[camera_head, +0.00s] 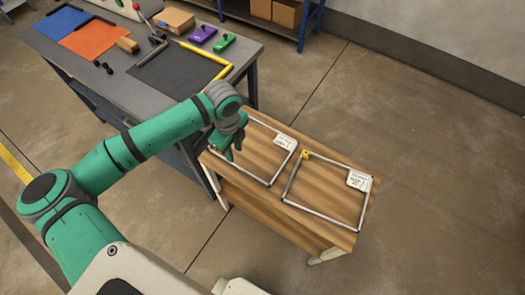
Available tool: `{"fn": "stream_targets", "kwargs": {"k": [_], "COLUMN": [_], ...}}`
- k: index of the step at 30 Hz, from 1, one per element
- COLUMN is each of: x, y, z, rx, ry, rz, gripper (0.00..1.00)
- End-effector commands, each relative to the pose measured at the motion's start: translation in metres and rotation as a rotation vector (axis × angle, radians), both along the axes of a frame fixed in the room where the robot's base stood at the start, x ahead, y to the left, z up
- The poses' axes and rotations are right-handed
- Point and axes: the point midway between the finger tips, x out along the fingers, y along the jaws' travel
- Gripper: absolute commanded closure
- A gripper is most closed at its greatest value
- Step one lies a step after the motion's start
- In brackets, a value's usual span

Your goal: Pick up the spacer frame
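Two thin grey rectangular spacer frames lie flat on a wooden-topped stand. The left frame (284,166) has a white label (285,142) at its upper right corner, and its left part is hidden behind my arm and gripper. The right frame (322,215) has a white label (359,180) at its right and a small yellow piece (305,154) at its upper left corner. My green gripper (232,153) is over the left part of the left frame, pointing down. Its fingers are small and partly hidden, so I cannot tell their opening or whether they touch the frame.
The wooden stand (265,212) is beside a grey workbench (247,45). The bench holds a dark mat (172,75), yellow bars, purple (203,34) and green (224,43) items, and blue and orange sheets. The floor right of the stand is clear.

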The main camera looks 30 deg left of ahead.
Motion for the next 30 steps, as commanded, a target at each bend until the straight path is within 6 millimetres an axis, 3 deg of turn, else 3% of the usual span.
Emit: {"fn": "stream_targets", "kwargs": {"k": [5, 13, 23, 30], "x": [0.005, 0.004, 0.002, 0.0], "y": [-0.005, -0.005, -0.008, -0.012], "z": [-0.001, -0.039, -0.064, -0.097], "rx": [-0.006, -0.006, -0.005, -0.005], "ry": [0.012, 0.012, 0.01, 0.011], "rz": [-0.024, -0.021, -0.022, -0.021], "gripper": [0.72, 0.72, 0.72, 0.72]}}
